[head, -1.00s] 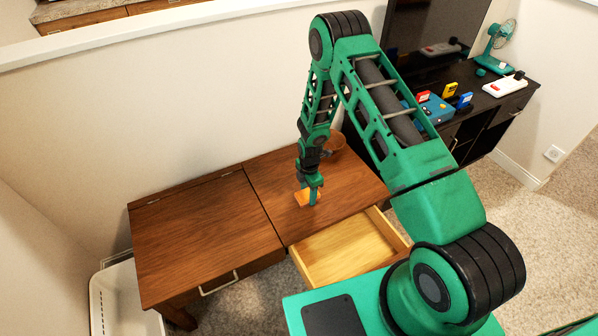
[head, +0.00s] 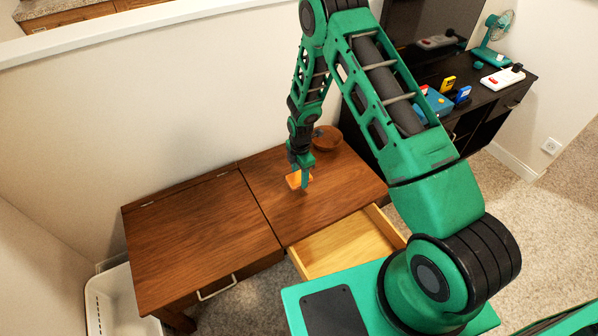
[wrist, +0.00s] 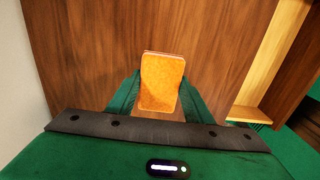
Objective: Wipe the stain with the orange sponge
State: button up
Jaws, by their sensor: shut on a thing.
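The orange sponge (head: 294,180) is at the right half of the wooden desk, under my gripper (head: 302,178). In the wrist view the sponge (wrist: 161,82) sits between the two green fingers of my gripper (wrist: 158,98), which are shut on it. The sponge is at or just above the desk top; I cannot tell if it touches. No stain can be made out on the visible part of the desk top (head: 205,220).
A brown bowl (head: 327,138) stands at the desk's back right. An open, empty drawer (head: 348,246) juts from the desk's front. A white basket (head: 115,300) is at the left. A dark desk (head: 505,92) with a fan (head: 497,45) stands at the right.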

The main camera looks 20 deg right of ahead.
jog(key=shift+r, duration=1.45)
jog(key=shift+a, duration=0.1)
